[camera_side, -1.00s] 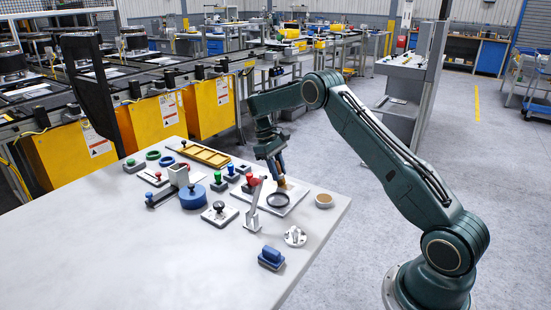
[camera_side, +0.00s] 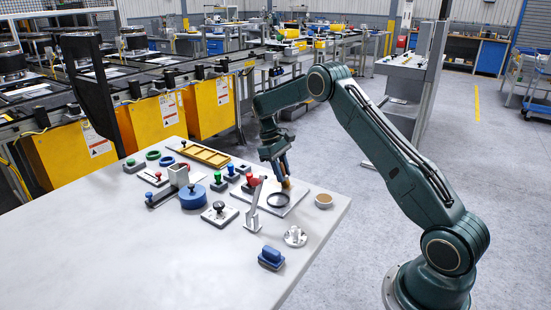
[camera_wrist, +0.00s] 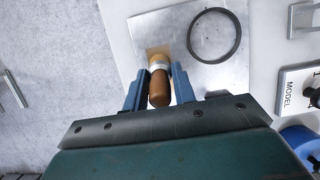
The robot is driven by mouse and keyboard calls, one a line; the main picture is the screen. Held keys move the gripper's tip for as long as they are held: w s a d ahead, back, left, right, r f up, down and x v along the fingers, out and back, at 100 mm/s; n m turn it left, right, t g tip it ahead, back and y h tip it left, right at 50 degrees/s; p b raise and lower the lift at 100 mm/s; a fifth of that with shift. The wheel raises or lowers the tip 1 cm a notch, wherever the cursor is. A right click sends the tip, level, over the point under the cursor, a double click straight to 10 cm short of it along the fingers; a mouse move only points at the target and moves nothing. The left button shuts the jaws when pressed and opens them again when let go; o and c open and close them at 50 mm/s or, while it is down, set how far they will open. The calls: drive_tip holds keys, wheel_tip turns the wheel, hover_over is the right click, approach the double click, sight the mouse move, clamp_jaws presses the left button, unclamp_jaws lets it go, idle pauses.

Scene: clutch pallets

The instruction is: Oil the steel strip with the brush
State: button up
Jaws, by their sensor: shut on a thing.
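The steel strip appears as a flat, light grey metal plate (camera_side: 290,206) near the table's right edge. It also shows in the wrist view (camera_wrist: 190,20). My gripper (camera_wrist: 158,88) is shut on the brush, one blue finger on each side of its brown wooden handle (camera_wrist: 159,92). In the side view the brush (camera_side: 286,183) points down over the plate's far part. Its tan bristles (camera_wrist: 158,51) lie over the plate near its left edge in the wrist view. I cannot tell whether they touch it. The handle hides part of the brush.
A black ring (camera_wrist: 239,36) lies on the plate beside the brush. A small round pot (camera_side: 323,201) with a tan inside stands right of the plate. Several stamps and fixtures crowd the left. The front table is mostly clear.

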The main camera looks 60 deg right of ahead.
drive_tip(key=shift+s, duration=0.25)
drive_tip(key=shift+s+f, duration=0.1)
drive_tip(key=shift+s, duration=0.3)
drive_tip(key=shift+s, duration=0.1)
drive_tip(key=shift+s, duration=0.2)
drive_tip(key=shift+s, duration=0.15)
drive_tip(key=shift+s, duration=0.2)
drive_tip(key=shift+s, duration=0.1)
drive_tip(key=shift+s, duration=0.25)
